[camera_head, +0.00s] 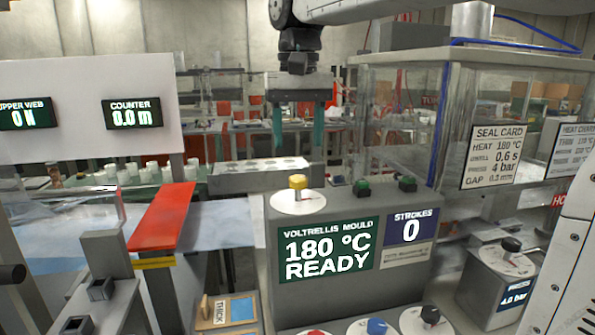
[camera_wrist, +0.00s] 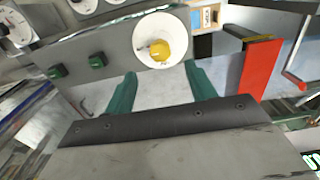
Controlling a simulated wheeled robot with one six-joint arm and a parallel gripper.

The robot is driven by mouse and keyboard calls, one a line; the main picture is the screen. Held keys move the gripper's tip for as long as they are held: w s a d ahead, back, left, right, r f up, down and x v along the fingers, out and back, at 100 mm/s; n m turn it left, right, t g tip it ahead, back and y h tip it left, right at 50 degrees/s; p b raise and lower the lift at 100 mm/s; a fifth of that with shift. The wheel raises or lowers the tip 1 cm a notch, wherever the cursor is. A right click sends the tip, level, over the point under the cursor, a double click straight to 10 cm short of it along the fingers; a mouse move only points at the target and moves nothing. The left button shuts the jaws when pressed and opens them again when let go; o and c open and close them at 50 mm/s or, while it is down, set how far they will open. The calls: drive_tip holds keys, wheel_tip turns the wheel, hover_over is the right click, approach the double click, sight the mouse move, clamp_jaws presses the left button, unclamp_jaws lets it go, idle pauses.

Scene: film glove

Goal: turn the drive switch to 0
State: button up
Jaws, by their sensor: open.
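No knob in view carries a readable drive label, so I cannot tell which is the drive switch. A yellow knob (camera_head: 298,182) sits on a white round dial (camera_head: 290,204) on top of the grey Voltrellis mould console (camera_head: 345,290). In the wrist view the yellow knob (camera_wrist: 158,50) lies just beyond the fingertips, on its dial (camera_wrist: 148,28). My gripper (camera_head: 299,145) hangs above and apart from this knob, its green fingers spread and empty. The gripper also shows in the wrist view (camera_wrist: 160,74). The dial's marks are too small to read.
Two green-capped buttons (camera_head: 361,187) (camera_head: 407,185) stand right of the yellow knob. Blue (camera_head: 377,327) and black (camera_head: 430,315) knobs sit at the console's lower front. A red bar (camera_head: 163,215) stands left; a black knob (camera_head: 511,245) on a box right.

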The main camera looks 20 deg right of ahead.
sight(298, 177)
wheel_tip(298, 177, down, 8)
drive_tip(key=shift+r, duration=0.2)
drive_tip(key=c, duration=1)
